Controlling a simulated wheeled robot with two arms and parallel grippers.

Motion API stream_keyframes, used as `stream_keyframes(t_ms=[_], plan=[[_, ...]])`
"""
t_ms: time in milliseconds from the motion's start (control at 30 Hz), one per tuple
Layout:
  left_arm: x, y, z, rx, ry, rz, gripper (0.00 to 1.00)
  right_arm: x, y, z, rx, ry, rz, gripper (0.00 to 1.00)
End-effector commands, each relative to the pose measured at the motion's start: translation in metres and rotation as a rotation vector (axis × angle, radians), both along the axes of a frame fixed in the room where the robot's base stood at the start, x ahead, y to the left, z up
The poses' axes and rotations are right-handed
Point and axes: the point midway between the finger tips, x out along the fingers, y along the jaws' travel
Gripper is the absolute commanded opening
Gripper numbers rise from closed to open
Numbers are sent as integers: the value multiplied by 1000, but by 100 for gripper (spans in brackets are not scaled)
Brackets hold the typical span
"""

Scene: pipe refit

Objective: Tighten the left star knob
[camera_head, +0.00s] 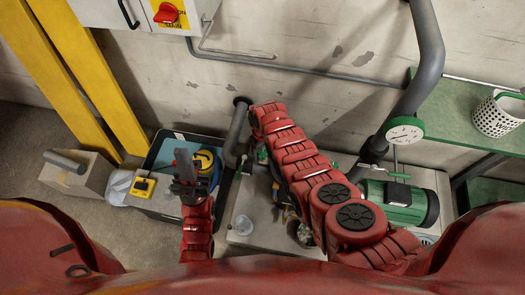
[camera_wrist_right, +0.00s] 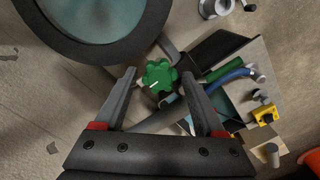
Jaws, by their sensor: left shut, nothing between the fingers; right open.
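A green star knob (camera_wrist_right: 158,75) with a white mark shows in the right wrist view. It lies between the fingertips of my right gripper (camera_wrist_right: 159,77), which is open with a finger to each side. I cannot tell whether either finger touches it. In the head view my right arm reaches toward the wall beside the grey pipe (camera_head: 238,127) and hides its own gripper. A small green part (camera_head: 262,156) shows beside that arm; I cannot tell whether it is the same knob. My left gripper (camera_head: 183,158) is shut and empty, above the dark bin.
The dark bin (camera_head: 152,158) holds a yellow item. A green motor (camera_head: 405,203) and a gauge (camera_head: 404,132) are at right, near a green shelf (camera_head: 455,110). A large dark-rimmed round part (camera_wrist_right: 150,45) is close to the knob in the wrist view.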

Motion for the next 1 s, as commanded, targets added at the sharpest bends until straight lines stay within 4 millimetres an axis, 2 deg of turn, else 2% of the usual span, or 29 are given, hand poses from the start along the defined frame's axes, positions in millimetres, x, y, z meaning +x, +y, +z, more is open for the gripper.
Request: stream_keyframes(t_ms=[200,600,1000], plan=[[0,0,0,0,0,0,0,0,0,0,0,0,0,72],[0,0,0,0,0,0,0,0,0,1,1,-1,0,0],[0,0,-1,0,0,0,0,1,0,1,1,-2,-78,0]])
